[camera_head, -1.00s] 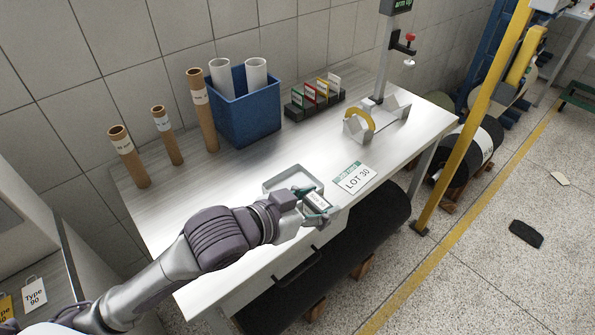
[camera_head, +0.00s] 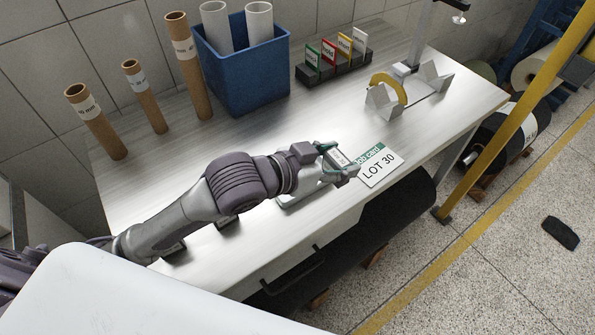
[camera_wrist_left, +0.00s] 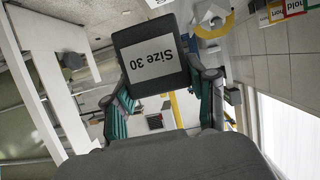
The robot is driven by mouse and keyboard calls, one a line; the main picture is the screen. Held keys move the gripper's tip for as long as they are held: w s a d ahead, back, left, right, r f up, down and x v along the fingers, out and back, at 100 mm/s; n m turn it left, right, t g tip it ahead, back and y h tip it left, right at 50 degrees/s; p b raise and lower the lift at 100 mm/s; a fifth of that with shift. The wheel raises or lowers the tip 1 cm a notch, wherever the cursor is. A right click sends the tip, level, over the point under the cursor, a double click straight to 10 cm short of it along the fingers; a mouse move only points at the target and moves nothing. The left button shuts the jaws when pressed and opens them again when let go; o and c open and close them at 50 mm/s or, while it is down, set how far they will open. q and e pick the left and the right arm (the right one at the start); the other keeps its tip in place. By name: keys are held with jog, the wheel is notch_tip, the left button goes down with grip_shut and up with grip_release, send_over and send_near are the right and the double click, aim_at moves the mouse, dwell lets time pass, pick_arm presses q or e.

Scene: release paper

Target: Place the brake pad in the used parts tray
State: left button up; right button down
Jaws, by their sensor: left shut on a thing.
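My left gripper (camera_head: 340,165) is shut on a dark flat pad with a white label, held above the bench beside the job card. In the left wrist view the pad (camera_wrist_left: 150,82) is between the fingers and its label reads "Size 30"; it is the only likely brake pad I see in a gripper. A shallow grey tray (camera_head: 292,203) lies on the bench below and left of the gripper, partly hidden by my left arm. I cannot read any marking on it. My right gripper is not in view.
A "LOT 30" job card (camera_head: 379,166) lies right of the gripper. Behind are a blue bin (camera_head: 250,82) with white tubes, brown tubes (camera_head: 145,97), a card rack (camera_head: 333,68) and a stand with a yellow arc (camera_head: 388,86). Small dark items (camera_head: 228,221) sit under my arm.

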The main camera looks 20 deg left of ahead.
pick_arm(q)
jog(key=w+a+f, duration=0.2)
jog(key=a, duration=0.1)
jog(key=w+a+f, duration=0.2)
jog(key=a, duration=0.1)
jog(key=w+a+f, duration=0.1)
jog(key=a+f, duration=0.1)
jog(key=a, duration=0.2)
jog(key=shift+w+f+p, duration=0.3)
jog(key=shift+w+f, duration=0.1)
notch_tip(320, 180, down, 3)
jog(key=shift+f, duration=0.1)
jog(key=shift+d+f, duration=0.1)
jog(key=shift+f, duration=0.2)
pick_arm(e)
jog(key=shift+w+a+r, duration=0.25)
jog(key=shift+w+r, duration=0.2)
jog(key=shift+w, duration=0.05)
pick_arm(q)
jog(key=shift+f, duration=0.15)
jog(key=o, duration=1.3)
jog(key=shift+s, duration=0.1)
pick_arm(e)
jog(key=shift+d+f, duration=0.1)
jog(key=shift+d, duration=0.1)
